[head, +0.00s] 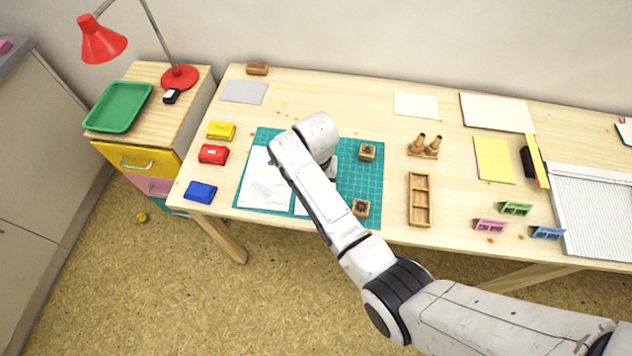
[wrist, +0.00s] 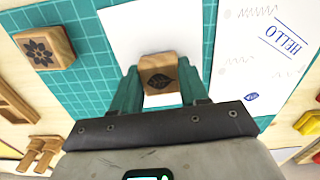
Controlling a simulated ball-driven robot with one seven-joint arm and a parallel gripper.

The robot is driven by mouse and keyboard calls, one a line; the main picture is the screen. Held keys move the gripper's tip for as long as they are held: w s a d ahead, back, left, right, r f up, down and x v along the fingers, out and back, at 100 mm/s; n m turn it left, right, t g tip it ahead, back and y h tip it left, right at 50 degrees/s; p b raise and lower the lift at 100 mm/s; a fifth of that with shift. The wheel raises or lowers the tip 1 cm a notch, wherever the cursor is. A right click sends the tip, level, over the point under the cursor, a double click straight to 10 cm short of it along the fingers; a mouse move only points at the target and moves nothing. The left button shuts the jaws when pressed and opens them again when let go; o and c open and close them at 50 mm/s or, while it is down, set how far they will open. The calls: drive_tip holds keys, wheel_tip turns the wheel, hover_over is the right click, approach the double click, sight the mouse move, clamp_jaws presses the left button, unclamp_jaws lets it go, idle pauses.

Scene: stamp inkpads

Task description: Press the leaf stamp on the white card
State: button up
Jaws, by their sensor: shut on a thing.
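My gripper (wrist: 158,88) is shut on the leaf stamp (wrist: 157,74), a small wooden block with a dark leaf on top, between its teal fingers. The stamp is over the white card (wrist: 125,30), near the card's lower part in the wrist view. I cannot tell whether it touches the card. The card lies on the green cutting mat (wrist: 85,85). In the head view my arm hides the gripper and stamp, and only a strip of the card (head: 299,208) shows. No print shows on the visible part of the card.
A printed HELLO sheet (wrist: 262,50) lies beside the card. A flower stamp (wrist: 45,47) and another wooden stamp (head: 367,152) stand on the mat. Yellow (head: 221,130), red (head: 213,154) and blue (head: 201,192) pads line the table's left. A wooden tray (head: 410,200) stands right of the mat.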

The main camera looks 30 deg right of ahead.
drive_tip(key=shift+s+f, duration=0.1)
drive_tip(key=shift+f, duration=0.4)
idle(1.6)
drive_tip(key=shift+r+p, duration=0.25)
drive_tip(key=shift+p, duration=0.05)
drive_tip(key=shift+r+p, duration=0.35)
drive_tip(key=shift+r, duration=0.25)
wheel_tip(320, 180, up, 3)
drive_tip(key=p, duration=0.3)
drive_tip(key=shift+r+p, duration=0.8)
drive_tip(key=shift+r, duration=0.35)
